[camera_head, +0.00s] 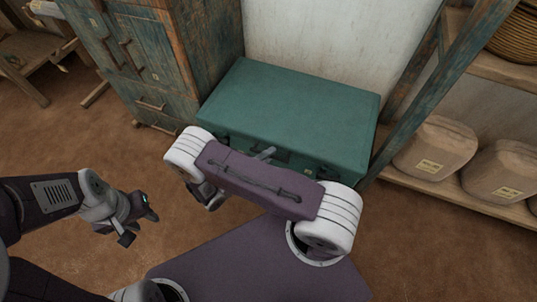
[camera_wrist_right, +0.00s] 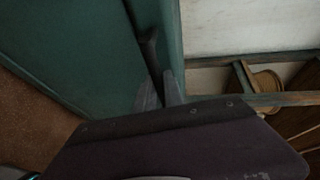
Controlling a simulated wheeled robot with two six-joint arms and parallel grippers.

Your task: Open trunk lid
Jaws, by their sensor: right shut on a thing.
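The teal trunk (camera_head: 295,105) stands against the wall with its lid down. It also fills the upper left of the right wrist view (camera_wrist_right: 75,50). My right gripper (camera_head: 264,154) is at the trunk's front edge, largely hidden behind my own arm. In the right wrist view its fingers (camera_wrist_right: 160,92) are shut on a dark handle (camera_wrist_right: 149,50) against the teal face. My left gripper (camera_head: 139,220) is open and empty above the floor, left of the trunk and apart from it. Most of the trunk's front is hidden by my right arm.
A worn wooden cabinet (camera_head: 150,55) stands close to the trunk's left side. A wooden shelf post (camera_head: 440,85) rises close to its right, with wrapped bundles (camera_head: 437,148) on the low shelf. The brown floor at left is clear.

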